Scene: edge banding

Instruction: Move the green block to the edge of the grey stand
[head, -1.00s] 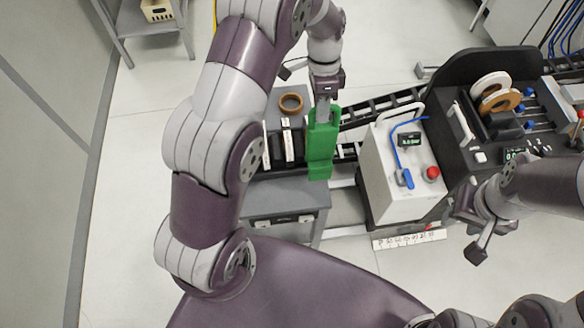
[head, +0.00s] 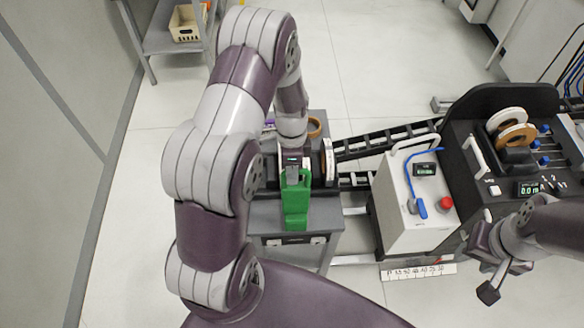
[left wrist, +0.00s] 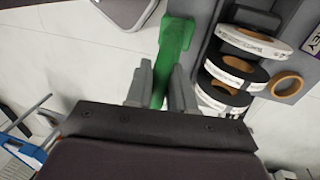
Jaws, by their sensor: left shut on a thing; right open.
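The green block (head: 296,203) is upright in the head view, with its lower end over the front part of the grey stand (head: 262,215). I cannot tell whether it touches the stand top. My left gripper (head: 292,172) is shut on the upper part of the green block. In the left wrist view the green block (left wrist: 172,50) runs between the two fingers (left wrist: 162,85) and beyond them, beside the tape rolls. My right gripper (head: 497,272) is open and empty at the right, away from the stand. My left arm hides part of the stand's left side.
Tape rolls (left wrist: 236,70) stand on the grey stand, with a brown ring (left wrist: 287,87) near them. A white control box (head: 405,205) and a black machine (head: 500,105) stand to the right. A black rail (head: 385,138) runs from the stand to the machine.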

